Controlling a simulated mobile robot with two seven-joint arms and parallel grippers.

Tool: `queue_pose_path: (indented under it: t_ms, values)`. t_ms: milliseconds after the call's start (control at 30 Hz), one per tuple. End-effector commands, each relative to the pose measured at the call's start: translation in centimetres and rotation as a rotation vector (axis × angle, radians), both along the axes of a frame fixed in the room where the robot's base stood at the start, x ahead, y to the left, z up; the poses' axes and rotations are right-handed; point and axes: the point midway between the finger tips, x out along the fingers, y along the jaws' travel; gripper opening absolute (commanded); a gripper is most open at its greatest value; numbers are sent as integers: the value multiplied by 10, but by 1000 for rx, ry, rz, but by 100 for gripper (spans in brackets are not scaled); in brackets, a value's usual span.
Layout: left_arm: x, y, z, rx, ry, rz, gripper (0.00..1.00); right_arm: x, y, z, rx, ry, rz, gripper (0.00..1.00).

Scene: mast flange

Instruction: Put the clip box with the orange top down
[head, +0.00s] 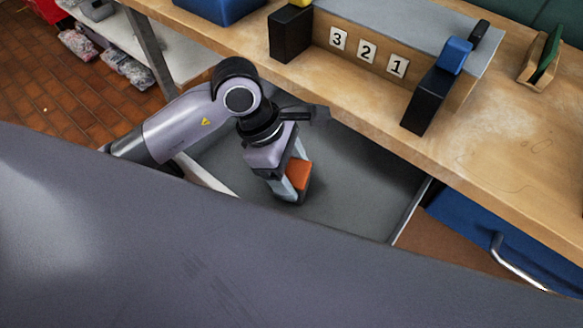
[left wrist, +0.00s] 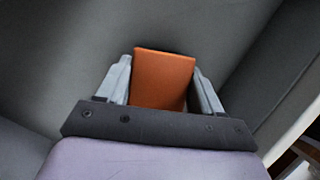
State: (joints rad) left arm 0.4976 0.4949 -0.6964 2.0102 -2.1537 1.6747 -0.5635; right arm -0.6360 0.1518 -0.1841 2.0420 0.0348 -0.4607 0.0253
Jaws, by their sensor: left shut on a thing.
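The clip box with the orange top (head: 299,174) is between the fingers of my left gripper (head: 289,188), inside an open grey drawer (head: 350,190) under the bench. The gripper is shut on it. In the left wrist view, the orange top (left wrist: 163,80) shows between both fingers of the gripper (left wrist: 163,85), with the grey drawer floor (left wrist: 60,60) beyond. The box's lower part is mostly hidden, and I cannot tell whether it touches the drawer floor. My right gripper is not in view.
The wooden bench top (head: 390,120) overhangs the drawer's far side. On it stand a black box with a blue top (head: 437,88), another black box (head: 290,35) and a block with number plates 3, 2, 1 (head: 367,50). A blue drawer front (head: 480,238) is at right. The drawer floor around the gripper looks clear.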

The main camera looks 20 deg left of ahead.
Motion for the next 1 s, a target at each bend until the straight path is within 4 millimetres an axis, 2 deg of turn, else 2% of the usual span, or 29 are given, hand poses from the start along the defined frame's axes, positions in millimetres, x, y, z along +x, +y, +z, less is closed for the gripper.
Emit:
queue_pose_path:
  t_ms: [33,100,367,500,1000]
  values:
    - [0,0,-1,0,0,0,76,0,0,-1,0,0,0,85]
    - [0,0,0,0,0,0,92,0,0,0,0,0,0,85]
    - [0,0,0,0,0,0,92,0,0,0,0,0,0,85]
    - [1,2,6,1,-2,1,92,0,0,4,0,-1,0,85]
    - [-1,39,96,2,-5,1,92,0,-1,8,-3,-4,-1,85]
